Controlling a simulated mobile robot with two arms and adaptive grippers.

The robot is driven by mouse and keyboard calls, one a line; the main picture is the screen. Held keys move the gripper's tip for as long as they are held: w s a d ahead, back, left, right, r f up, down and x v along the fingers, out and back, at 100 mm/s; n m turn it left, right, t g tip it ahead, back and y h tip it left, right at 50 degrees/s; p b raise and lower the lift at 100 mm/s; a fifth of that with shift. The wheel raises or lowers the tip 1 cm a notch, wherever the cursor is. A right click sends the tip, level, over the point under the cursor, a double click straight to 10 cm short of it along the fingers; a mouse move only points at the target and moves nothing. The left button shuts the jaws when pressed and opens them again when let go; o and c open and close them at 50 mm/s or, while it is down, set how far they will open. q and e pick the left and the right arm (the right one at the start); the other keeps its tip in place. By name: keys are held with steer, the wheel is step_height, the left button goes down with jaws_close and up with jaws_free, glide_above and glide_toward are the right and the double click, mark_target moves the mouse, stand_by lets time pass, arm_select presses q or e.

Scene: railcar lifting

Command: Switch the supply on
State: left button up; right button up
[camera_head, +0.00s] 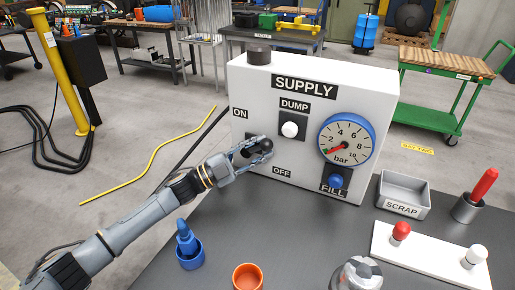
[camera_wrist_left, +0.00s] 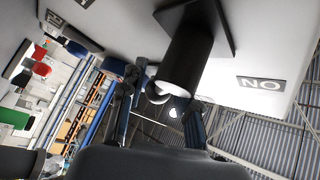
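The white supply box (camera_head: 350,95) stands on the dark table, marked SUPPLY, with ON at left and OFF below. A black switch handle (camera_head: 265,143) sticks out of its front face between these labels. My left gripper (camera_head: 257,150) is at this handle, with fingers on either side of it. In the left wrist view the black handle (camera_wrist_left: 188,62) lies between the two fingers (camera_wrist_left: 165,105), near an upside-down ON label (camera_wrist_left: 262,83). Whether the fingers press on it cannot be told. My right gripper is not in view.
The box also has a white DUMP button (camera_head: 290,129), a blue FILL button (camera_head: 335,181) and a gauge (camera_head: 346,139) with its needle low. A scrap tray (camera_head: 403,194), a white plate (camera_head: 430,262), an orange cup (camera_head: 247,277) and a blue cup (camera_head: 190,258) stand on the table.

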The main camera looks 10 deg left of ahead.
arm_select(q)
steer(key=shift+s+d+r, duration=0.15)
steer(key=shift+r, duration=0.15)
steer(key=shift+a+f, duration=0.15)
steer(key=shift+a, duration=0.1)
steer(key=v, duration=1.1)
steer(key=shift+s, duration=0.25)
steer(key=shift+a, duration=0.15)
